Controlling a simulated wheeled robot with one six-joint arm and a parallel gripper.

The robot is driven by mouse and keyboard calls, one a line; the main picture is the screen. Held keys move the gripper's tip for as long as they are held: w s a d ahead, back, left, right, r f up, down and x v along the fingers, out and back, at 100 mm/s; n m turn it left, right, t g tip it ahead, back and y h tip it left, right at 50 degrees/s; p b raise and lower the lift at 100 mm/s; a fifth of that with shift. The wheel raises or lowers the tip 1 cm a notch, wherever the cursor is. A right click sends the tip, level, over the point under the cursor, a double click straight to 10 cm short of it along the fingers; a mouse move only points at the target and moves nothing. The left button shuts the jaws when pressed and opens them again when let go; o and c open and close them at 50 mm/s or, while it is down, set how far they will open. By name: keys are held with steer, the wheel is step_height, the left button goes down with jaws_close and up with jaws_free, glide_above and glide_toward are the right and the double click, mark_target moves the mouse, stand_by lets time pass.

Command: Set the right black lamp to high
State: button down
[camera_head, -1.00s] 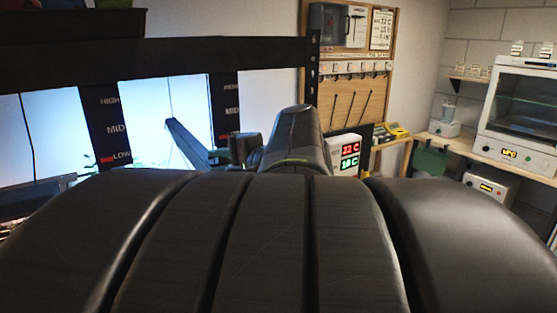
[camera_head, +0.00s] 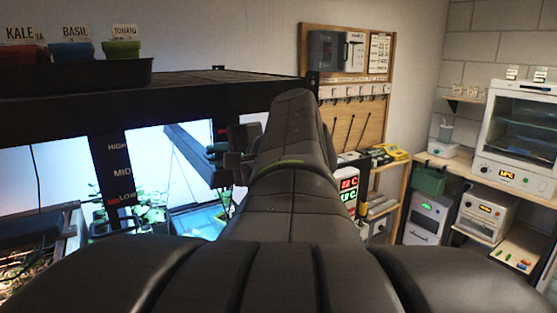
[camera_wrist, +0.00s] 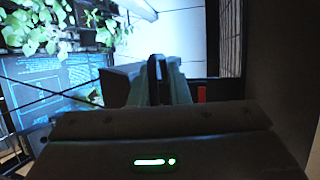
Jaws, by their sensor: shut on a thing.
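The right black lamp (camera_head: 180,140) is a dark slanted bar in the right bay of the rack, at about the height of HIGH on the scale post (camera_head: 115,170) to its left. The lamp's right end is hidden behind my arm. My gripper (camera_head: 238,160) is at that end, partly hidden by my wrist. In the wrist view my gripper (camera_wrist: 158,80) has its fingers close together, shut on what looks like a part of the lamp. A red mark (camera_wrist: 201,94) shows just right of the fingers. The right post's scale is hidden in the head view.
Kale, basil and tomato pots stand in a black tray (camera_head: 90,74) on the rack top. A second lamp (camera_head: 45,222) hangs low in the left bay, with seedlings below. A red-green display (camera_head: 349,190) and a wall bench (camera_head: 470,175) with devices are at right.

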steer(key=shift+f, duration=0.1)
steer(key=c, duration=1.6)
jaws_free()
steer(key=shift+o, duration=0.2)
steer(key=shift+d, duration=0.1)
steer(key=b+v, duration=0.3)
steer(key=v, duration=1.1)
steer(key=shift+f, duration=0.1)
steer(key=p+x, duration=0.2)
steer(key=x, duration=1.1)
steer(key=shift+p, duration=0.35)
steer(key=shift+s, duration=0.1)
